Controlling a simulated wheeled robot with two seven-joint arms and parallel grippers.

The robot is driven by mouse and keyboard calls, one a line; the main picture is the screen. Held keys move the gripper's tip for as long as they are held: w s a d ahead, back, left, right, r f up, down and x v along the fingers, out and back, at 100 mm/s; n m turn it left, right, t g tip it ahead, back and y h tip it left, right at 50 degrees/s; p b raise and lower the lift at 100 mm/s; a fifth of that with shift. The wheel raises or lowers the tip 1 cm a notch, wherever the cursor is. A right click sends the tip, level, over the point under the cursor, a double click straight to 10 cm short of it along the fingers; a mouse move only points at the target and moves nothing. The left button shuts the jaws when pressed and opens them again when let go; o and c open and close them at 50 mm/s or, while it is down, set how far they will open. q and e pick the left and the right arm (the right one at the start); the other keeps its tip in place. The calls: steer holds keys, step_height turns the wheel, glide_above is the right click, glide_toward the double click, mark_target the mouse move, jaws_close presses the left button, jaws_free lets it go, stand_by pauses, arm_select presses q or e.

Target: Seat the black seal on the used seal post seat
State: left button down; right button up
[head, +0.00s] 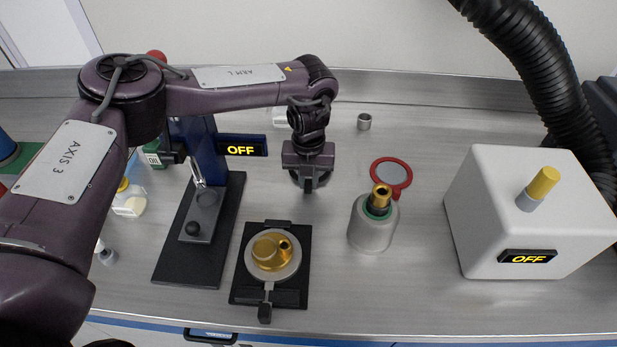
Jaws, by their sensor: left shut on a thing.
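My left gripper (309,184) points down above the middle of the bench, in front of its back edge. It is shut on a small dark thing, which I take for the black seal; the fingers hide most of it and its shape is not clear. No label marks the used seal post seat, so I cannot tell for sure which thing it is. A grey canister (371,234) with a green ring (377,211) and a brass neck (381,194) stands to the right of the gripper. A round brass part (268,252) sits in a black fixture (298,298) nearer me. My right gripper is out of view.
A press with an OFF display (241,150) stands left of the gripper. A white box (515,225) with an OFF display and a yellow-topped knob is at the right.

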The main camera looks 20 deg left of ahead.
arm_select(q)
steer(key=shift+f, duration=0.45)
steer(key=c, duration=1.3)
jaws_free()
steer(key=shift+r, duration=0.1)
step_height(320, 180, up, 8)
steer(key=shift+f+b, duration=0.15)
steer(key=shift+b, duration=0.85)
steer(key=shift+s, duration=0.1)
